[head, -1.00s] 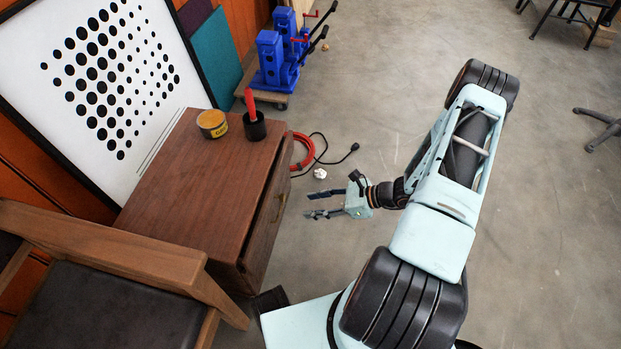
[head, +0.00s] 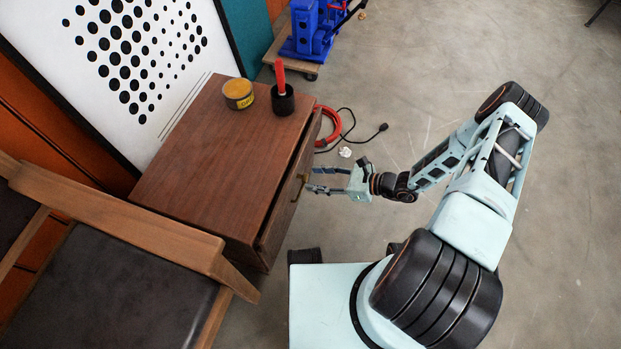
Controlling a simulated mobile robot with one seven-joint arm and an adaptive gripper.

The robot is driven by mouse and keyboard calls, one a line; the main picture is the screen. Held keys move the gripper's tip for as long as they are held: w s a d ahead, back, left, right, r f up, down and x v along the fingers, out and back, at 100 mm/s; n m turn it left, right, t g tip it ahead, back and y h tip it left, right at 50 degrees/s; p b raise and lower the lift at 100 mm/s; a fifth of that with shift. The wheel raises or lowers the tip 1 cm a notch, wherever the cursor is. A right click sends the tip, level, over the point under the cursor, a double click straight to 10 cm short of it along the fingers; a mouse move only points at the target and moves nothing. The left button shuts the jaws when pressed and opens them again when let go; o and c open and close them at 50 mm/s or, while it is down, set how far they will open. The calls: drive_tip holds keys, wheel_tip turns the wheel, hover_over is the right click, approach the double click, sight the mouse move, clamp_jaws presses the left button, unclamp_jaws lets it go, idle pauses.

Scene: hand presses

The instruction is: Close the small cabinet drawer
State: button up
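The small wooden cabinet (head: 205,160) stands left of my arm. Its drawer front (head: 283,207) faces right, toward my gripper, and a narrow dark gap along its top edge suggests it is slightly pulled out. A brass handle (head: 300,186) is on the drawer front. My gripper (head: 313,180) is open, its two dark fingers pointing left at the handle. The fingertips are very close to the handle; I cannot tell whether they touch it. Nothing shows between the fingers.
A yellow tin (head: 238,94) and a black holder (head: 282,101) with a red stick stand on the cabinet. A wooden chair (head: 120,222) stands close in front of it. A red hose (head: 329,124) and black cable lie on the floor.

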drive_tip(key=shift+x, duration=1.4)
drive_tip(key=shift+c, duration=0.4)
clamp_jaws()
